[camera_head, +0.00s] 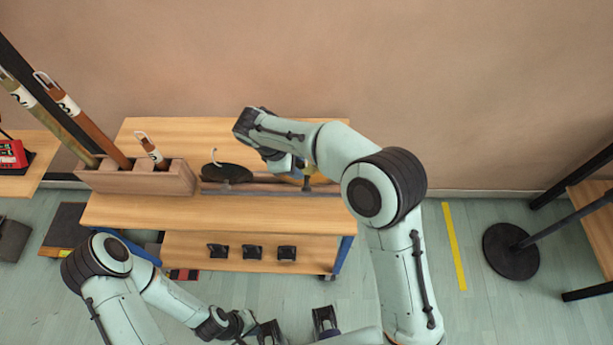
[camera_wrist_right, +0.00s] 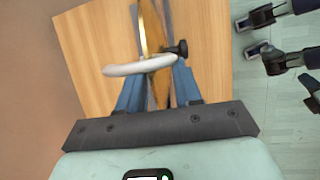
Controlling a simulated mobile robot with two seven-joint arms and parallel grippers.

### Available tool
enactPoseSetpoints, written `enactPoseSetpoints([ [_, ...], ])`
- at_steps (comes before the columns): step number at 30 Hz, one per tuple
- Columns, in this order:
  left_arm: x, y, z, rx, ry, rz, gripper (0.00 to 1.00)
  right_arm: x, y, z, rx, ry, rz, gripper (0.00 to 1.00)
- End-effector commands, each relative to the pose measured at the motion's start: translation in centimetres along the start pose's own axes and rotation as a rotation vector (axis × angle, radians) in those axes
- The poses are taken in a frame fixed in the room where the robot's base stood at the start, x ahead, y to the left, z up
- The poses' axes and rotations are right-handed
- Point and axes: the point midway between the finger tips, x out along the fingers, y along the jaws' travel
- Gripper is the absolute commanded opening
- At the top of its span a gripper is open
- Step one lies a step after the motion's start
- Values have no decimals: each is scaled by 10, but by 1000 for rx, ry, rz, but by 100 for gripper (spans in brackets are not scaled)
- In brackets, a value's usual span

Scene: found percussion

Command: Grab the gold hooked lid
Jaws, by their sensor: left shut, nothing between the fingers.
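The gold hooked lid (camera_head: 293,179) stands on edge in the wooden rack on the table, mostly hidden behind my right arm in the head view. In the right wrist view, the gold lid (camera_wrist_right: 153,35) is seen edge-on with its pale curved hook (camera_wrist_right: 138,68) and a dark knob. My right gripper (camera_wrist_right: 158,78) is open, with its blue fingers on either side of the lid and the hook crossing near their tips. Whether the fingers touch it is unclear. My left gripper (camera_head: 268,331) is low at the bottom of the head view, shut and empty, away from the table.
A dark hooked lid (camera_head: 228,172) stands in the rack (camera_head: 262,188) to the left. A wooden box (camera_head: 135,180) with several upright sticks is further left. Several black clips (camera_head: 252,251) sit on the lower shelf. A black stand (camera_head: 511,251) is right.

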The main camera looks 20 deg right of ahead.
Motion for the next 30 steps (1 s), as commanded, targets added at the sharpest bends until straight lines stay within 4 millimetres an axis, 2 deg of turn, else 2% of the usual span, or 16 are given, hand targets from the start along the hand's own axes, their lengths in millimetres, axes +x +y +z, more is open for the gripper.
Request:
enactPoseSetpoints([
  [6, 3, -1, 0, 0, -1, 0, 0, 34, -1, 3, -1, -2, -3, 34],
  [9, 4, -2, 1, 0, -1, 0, 0, 44, -1, 3, 0, -2, -2, 34],
  [17, 4, -2, 1, 0, -1, 0, 0, 47, -1, 3, 0, 0, -1, 34],
  [18, 4, -2, 1, 0, -1, -1, 0, 47, -1, 3, 0, 0, -1, 28],
  [21, 4, -2, 1, -1, -1, -1, 0, 47, -1, 3, 0, 0, -1, 0],
  [30, 4, -2, 1, 0, -1, 0, 0, 45, 0, 3, 0, 0, 0, 0],
])
